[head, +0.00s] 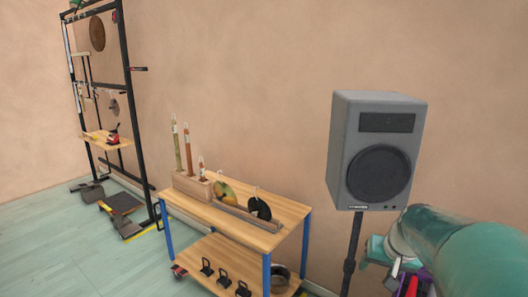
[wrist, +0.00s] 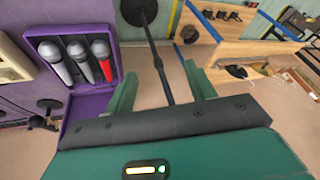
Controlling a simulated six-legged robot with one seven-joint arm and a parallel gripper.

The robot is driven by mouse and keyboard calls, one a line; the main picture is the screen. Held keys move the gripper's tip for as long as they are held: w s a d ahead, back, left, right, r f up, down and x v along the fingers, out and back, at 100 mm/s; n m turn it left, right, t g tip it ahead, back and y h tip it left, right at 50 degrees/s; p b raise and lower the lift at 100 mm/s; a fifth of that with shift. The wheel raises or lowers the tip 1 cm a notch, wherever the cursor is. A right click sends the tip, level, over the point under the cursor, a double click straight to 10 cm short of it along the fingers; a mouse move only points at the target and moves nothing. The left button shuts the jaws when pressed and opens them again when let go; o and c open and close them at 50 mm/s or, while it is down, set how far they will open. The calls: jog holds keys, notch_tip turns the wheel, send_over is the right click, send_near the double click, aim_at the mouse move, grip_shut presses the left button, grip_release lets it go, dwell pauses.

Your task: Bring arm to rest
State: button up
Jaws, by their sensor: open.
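In the wrist view my gripper (wrist: 160,85) shows two green fingers spread well apart. In the head view the fingers cannot be clearly made out.
A grey speaker (head: 376,150) stands on a black pole (head: 353,250) close to my arm. A wooden table (head: 285,212) with percussion pieces is left of it. A black rack (head: 128,80) stands farther back. A purple case (wrist: 85,100) holds three microphones. Open floor (head: 60,240) lies left.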

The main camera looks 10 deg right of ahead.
jog(key=s+a+r+n, duration=0.1)
jog(key=s+a+n, duration=0.1)
jog(key=s+a, duration=0.2)
jog(key=s+a+r+n, duration=0.1)
jog(key=s+a, duration=0.3)
jog(key=a, duration=0.7)
jog(key=s+a+r+n, duration=0.1)
jog(key=s+a, duration=0.3)
jog(key=a, duration=0.4)
jog(key=shift+s+r+n+t+y, duration=0.2)
jog(key=shift+s+n+t+y, duration=0.15)
jog(key=shift+n, duration=0.55)
jog(key=c, duration=0.4)
jog(key=shift+d, duration=0.1)
jog(key=shift+d, duration=0.1)
